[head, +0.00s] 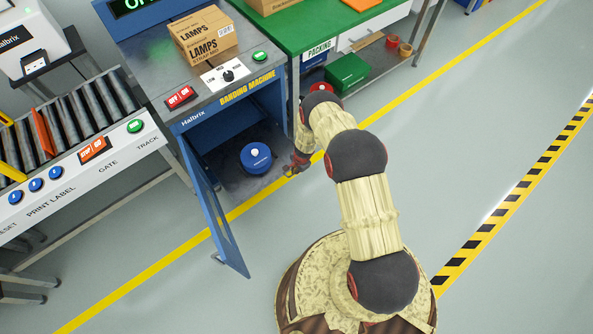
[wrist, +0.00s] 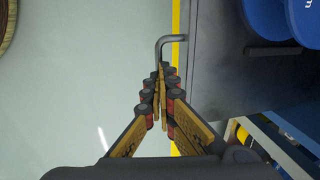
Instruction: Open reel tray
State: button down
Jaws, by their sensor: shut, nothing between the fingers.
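The reel tray (head: 225,180) is a grey slab low in the open cabinet of the blue banding machine (head: 239,99). A blue reel (head: 256,158) sits on it. In the wrist view the tray (wrist: 220,75) fills the right side, with blue round parts (wrist: 268,18) at the top right. A grey bent bar handle (wrist: 172,40) sticks out from the tray's edge. My gripper (wrist: 161,72) is shut and empty, its tips at the handle's bent end; I cannot tell whether they touch. In the head view my gripper (head: 292,170) is beside the tray's right edge.
The blue cabinet door (head: 218,220) stands swung open at the left front. A roller conveyor (head: 75,125) stands to the left. A green packing table (head: 325,25) is behind, with a green box (head: 347,70) on its lower shelf. Floor to the right is clear.

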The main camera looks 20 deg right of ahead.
jog(key=c, duration=2.4)
grip_release()
jog(key=shift+s+f, duration=0.3)
jog(key=shift+s, duration=0.15)
jog(key=shift+o, duration=0.8)
jog(key=shift+w+r, duration=0.15)
jog(key=shift+w, duration=0.1)
notch_tip(320, 180, up, 12)
jog(key=s, duration=0.2)
jog(key=shift+d, duration=0.35)
jog(key=shift+f, duration=0.2)
